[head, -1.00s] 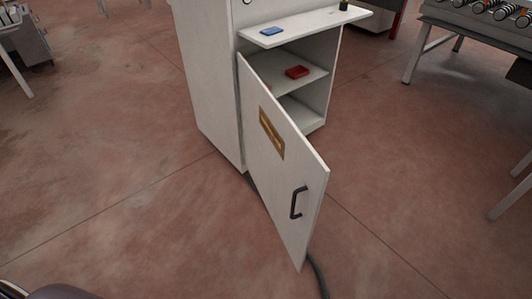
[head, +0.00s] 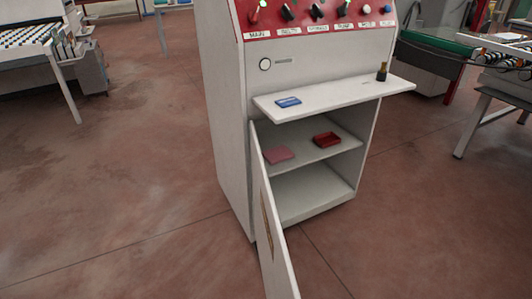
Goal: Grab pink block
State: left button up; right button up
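The pink block (head: 279,154) lies flat on the left part of the middle shelf (head: 305,150) inside the white cabinet (head: 231,140). It is close behind the upper edge of the open cabinet door (head: 268,215). A dark red tray-like box (head: 327,139) sits to its right on the same shelf, apart from it. Neither of my grippers is in view.
A ledge (head: 340,98) juts out above the shelf, holding a blue item (head: 288,102) and a small dark bottle (head: 382,72). The door swings out toward me. Floor (head: 130,200) left of the cabinet is clear. A machine table (head: 500,80) stands at right.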

aim_at(277, 155)
jog(key=i+l, duration=0.15)
jog(key=l, duration=0.25)
jog(key=i+l+u, duration=0.1)
jog(key=l, duration=0.3)
jog(key=i+l, duration=0.15)
jog(key=l, duration=0.3)
jog(key=i+l+u, duration=0.1)
jog(key=l, duration=0.3)
jog(key=i+l+u, duration=0.25)
jog(key=i+l, duration=0.15)
jog(key=l, duration=0.2)
jog(key=i+l+u, duration=0.1)
jog(key=l, duration=0.25)
jog(key=i+l+u, duration=0.25)
jog(key=i+l, duration=0.15)
jog(key=l, duration=0.3)
jog(key=i+l+u, duration=0.15)
jog(key=l, duration=0.25)
jog(key=i+l+u, duration=0.1)
jog(key=l, duration=0.25)
